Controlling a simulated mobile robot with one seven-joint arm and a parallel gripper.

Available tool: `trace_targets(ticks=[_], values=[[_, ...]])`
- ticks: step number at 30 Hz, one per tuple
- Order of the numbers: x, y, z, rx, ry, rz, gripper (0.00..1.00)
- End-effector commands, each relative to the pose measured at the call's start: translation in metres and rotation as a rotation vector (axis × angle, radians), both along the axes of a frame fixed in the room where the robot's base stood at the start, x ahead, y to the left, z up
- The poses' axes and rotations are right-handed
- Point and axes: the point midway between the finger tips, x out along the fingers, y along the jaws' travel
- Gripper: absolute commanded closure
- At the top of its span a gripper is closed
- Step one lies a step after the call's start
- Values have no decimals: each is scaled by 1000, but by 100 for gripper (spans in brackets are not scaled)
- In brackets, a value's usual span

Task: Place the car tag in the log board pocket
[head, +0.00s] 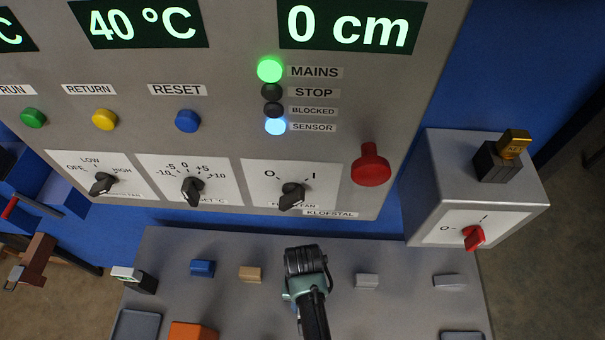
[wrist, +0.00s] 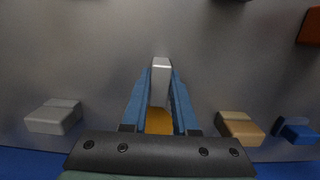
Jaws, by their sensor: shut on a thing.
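In the head view my gripper (head: 306,268) is low over the front grey table, between a tan block and a light grey block; its fingers are hidden from that side. In the wrist view the two blue fingers of my gripper (wrist: 161,90) are closed on a small piece, pale grey at its upper part (wrist: 161,78) and orange-yellow at its lower part (wrist: 159,121). I cannot tell whether this is the car tag, or whether it touches the table. I cannot pick out the log board pocket in either view.
Tan block (head: 250,274), blue block (head: 202,268), light grey blocks (head: 367,281) and a black piece (head: 136,279) stand along the table (head: 220,248). Behind rises a control panel (head: 225,60) with a red knob (head: 371,166). A grey box (head: 430,185) carries a gold padlock (head: 514,143).

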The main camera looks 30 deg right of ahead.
Motion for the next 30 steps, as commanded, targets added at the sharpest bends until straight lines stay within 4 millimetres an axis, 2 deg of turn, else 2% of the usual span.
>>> trace_targets(ticks=[2,3,7,15,19,30], values=[[0,0,-3,0,0,0,100],[0,0,-3,0,0,0,68],[0,0,-2,0,0,0,44],[0,0,-2,1,1,0,43],[1,0,6,-1,-1,0,43],[9,-5,62,0,-2,0,43]])
